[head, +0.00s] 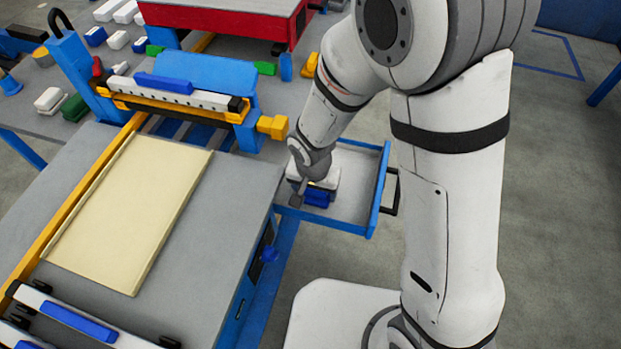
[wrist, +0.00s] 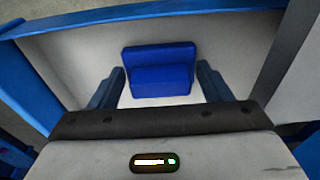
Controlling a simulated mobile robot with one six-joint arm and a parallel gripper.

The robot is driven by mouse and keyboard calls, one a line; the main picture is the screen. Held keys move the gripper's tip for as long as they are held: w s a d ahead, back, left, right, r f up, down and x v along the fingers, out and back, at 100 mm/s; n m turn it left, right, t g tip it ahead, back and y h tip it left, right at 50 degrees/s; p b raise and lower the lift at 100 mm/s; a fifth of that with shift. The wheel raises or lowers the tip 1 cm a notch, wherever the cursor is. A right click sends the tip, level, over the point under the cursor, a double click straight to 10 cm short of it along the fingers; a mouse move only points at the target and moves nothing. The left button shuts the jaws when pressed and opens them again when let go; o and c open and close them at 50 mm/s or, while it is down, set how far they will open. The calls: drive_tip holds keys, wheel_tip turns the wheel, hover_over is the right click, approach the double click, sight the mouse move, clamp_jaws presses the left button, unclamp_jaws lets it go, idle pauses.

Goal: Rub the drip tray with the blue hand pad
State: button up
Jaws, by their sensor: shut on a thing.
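The drip tray (head: 352,205) is a pale, shallow tray with blue walls and a black handle, pulled out beside the grey table. Its pale floor (wrist: 80,55) and blue wall also show in the wrist view. The blue hand pad (head: 317,199) is over the near left part of the tray floor. In the wrist view the pad (wrist: 158,72) lies between the two dark fingers. My gripper (head: 316,187) points down into the tray and is shut on the pad. I cannot tell whether the pad's underside touches the floor.
A cream panel (head: 125,208) lies on the grey table (head: 205,230), left of the tray. A blue and yellow clamp bar (head: 180,95) crosses behind it. Pads and blocks stand on a bench at the back left. The tray's right part is bare.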

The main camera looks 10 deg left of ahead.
drive_tip(key=r, duration=0.1)
drive_tip(key=s+r+p, duration=0.1)
drive_tip(key=r, duration=0.1)
drive_tip(key=shift+r+p, duration=1.4)
drive_tip(key=shift+r, duration=0.4)
drive_tip(key=shift+a+r+p, duration=0.1)
drive_tip(key=shift+r+p, duration=0.35)
drive_tip(key=shift+r, duration=0.45)
